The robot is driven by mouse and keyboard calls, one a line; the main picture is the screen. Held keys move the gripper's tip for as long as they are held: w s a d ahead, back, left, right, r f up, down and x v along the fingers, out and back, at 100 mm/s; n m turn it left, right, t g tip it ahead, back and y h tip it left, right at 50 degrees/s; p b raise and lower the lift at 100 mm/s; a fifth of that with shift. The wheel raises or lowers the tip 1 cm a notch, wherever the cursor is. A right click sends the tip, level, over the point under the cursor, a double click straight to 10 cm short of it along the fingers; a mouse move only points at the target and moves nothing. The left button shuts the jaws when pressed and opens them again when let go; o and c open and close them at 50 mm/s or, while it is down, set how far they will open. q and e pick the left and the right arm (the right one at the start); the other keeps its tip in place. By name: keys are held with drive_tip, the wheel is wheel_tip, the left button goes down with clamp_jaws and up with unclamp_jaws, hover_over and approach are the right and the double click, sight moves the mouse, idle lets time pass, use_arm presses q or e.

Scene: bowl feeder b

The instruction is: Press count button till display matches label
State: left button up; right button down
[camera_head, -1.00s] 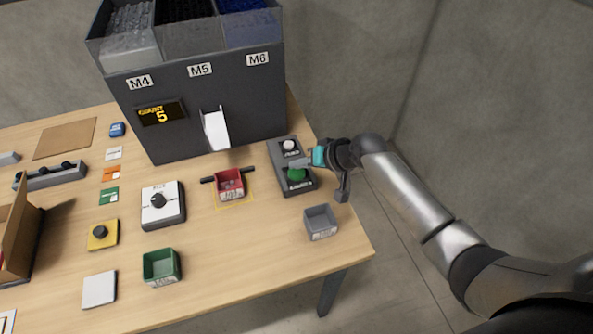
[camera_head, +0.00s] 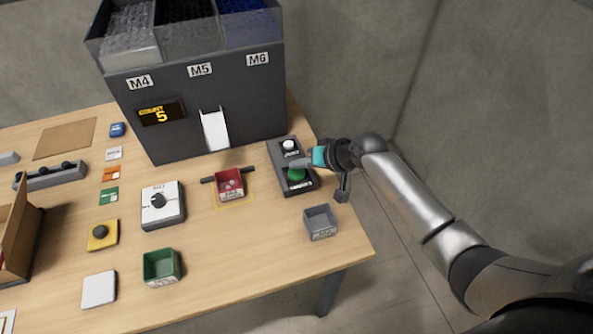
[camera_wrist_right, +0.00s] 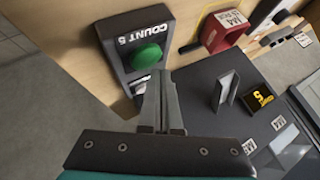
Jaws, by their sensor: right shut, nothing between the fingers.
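The dark button box (camera_head: 281,184) sits at the table's right edge, with a white button (camera_head: 289,144) at its back and a green button (camera_head: 297,174) nearer the front. In the wrist view the box's label reads "COUNT 5" beside the green button (camera_wrist_right: 146,55). The display (camera_head: 161,113) on the feeder shows COUNT 5. My right gripper (camera_head: 294,163) is shut and empty, its tips over the box between the two buttons. In the wrist view its fingertips (camera_wrist_right: 160,76) are close to the green button; contact cannot be told. My left gripper is out of view.
The dark feeder (camera_head: 215,115) with bins M4, M5 and M6 stands behind. A red bin (camera_head: 230,185) sits below its white chute (camera_head: 215,130). A grey bin (camera_head: 320,223), a green bin (camera_head: 161,267) and a dial box (camera_head: 162,204) stand nearby.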

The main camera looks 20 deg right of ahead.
sight(300, 175)
drive_tip(key=shift+f, duration=0.1)
drive_tip(key=shift+f, duration=0.35)
drive_tip(key=shift+f+b, duration=0.4)
drive_tip(key=shift+f, duration=0.1)
idle(0.9)
drive_tip(key=shift+r, duration=0.1)
drive_tip(key=shift+r+p, duration=0.75)
drive_tip(key=shift+p, duration=0.2)
wheel_tip(300, 175, up, 5)
drive_tip(key=p, duration=0.5)
drive_tip(key=shift+r, duration=0.15)
